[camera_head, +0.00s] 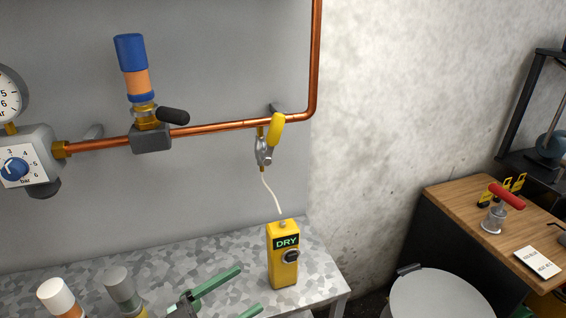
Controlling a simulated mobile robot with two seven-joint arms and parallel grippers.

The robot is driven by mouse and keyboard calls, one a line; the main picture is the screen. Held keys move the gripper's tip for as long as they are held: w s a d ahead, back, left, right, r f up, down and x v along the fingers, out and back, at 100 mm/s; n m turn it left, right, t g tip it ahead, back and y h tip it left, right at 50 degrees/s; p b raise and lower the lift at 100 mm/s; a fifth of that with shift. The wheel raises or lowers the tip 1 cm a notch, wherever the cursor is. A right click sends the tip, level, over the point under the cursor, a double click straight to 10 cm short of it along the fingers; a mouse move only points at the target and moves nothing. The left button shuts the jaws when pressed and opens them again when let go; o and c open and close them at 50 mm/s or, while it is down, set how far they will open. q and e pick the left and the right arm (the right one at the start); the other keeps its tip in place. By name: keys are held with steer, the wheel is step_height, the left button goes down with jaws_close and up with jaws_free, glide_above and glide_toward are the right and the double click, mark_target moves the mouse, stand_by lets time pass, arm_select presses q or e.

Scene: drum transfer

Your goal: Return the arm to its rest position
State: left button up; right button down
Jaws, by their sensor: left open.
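My left gripper (250,289) shows at the bottom of the head view, above the speckled metal bench (335,268). Its two green fingers are apart, with nothing between them. The fingers point to the right, toward a yellow box marked DRY (284,262), which stands upright on the bench with a gap to the fingertips. Most of my left arm is below the picture's edge. My right gripper is not in view.
A copper pipe (215,128) runs along the wall with a blue-and-orange cartridge (133,68) and a yellow-handled valve (268,140). White-topped (58,298) and grey-topped (120,285) cylinders stand left of the gripper. A wooden table (455,195) and round grey lid (437,297) are at right.

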arm_select(q)
steer(key=a+f+n+t+y+p, duration=0.3)
steer(key=a+f+n+t+y, duration=0.35)
steer(key=a+n+y, duration=0.45)
steer(key=s+d+f+g+y+p, duration=0.2)
steer(key=s+f+g+y, duration=0.2)
steer(key=s+f+g, duration=0.4)
steer(key=s+f, duration=0.5)
steer(key=shift+s+d+f+m, duration=0.2)
steer(key=shift+d+m, duration=0.1)
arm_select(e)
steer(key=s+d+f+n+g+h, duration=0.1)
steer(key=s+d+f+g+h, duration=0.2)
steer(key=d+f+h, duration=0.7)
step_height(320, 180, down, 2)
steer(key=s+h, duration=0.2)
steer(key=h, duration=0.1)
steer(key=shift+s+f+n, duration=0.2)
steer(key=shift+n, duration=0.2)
